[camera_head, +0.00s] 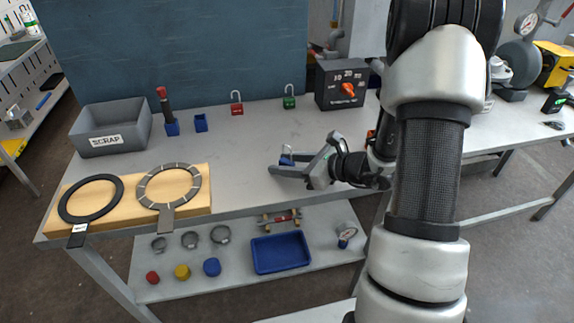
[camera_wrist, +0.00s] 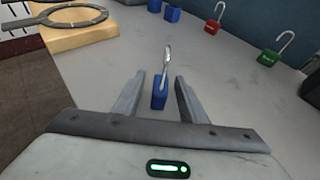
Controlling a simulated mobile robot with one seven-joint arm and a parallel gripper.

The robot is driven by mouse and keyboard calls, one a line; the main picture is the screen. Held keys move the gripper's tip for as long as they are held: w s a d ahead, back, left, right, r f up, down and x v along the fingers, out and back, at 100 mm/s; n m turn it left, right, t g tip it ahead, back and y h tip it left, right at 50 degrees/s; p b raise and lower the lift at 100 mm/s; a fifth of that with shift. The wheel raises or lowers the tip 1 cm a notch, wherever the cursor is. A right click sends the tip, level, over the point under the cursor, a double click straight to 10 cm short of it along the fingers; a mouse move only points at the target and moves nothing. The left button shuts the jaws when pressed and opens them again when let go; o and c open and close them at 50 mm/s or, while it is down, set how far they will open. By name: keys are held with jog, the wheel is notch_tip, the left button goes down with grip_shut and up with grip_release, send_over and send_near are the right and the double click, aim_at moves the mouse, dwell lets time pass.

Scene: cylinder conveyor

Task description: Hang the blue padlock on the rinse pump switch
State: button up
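The blue padlock (camera_head: 286,161) is on the bench top in front of my gripper (camera_head: 299,160). In the wrist view the blue padlock (camera_wrist: 159,94) has its body between the two fingers of my gripper (camera_wrist: 160,77), with its metal shackle pointing up and away. The fingers are open, with a gap on each side of the body. A black switch box (camera_head: 341,84) with an orange-red rotary knob (camera_head: 348,89) stands at the back of the bench; its label is too small to read. Its dark edge shows at the right of the wrist view (camera_wrist: 312,88).
A red padlock (camera_head: 237,107) and a green padlock (camera_head: 289,101) stand at the back. Blue holders (camera_head: 201,123), a grey scrap bin (camera_head: 113,135) and a wooden board (camera_head: 190,201) with rings are at left. Bench between is clear. My arm hides part of the right side.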

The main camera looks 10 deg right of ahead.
grip_shut()
notch_tip(320, 180, up, 10)
jog(key=p, duration=0.2)
jog(key=shift+p, duration=0.3)
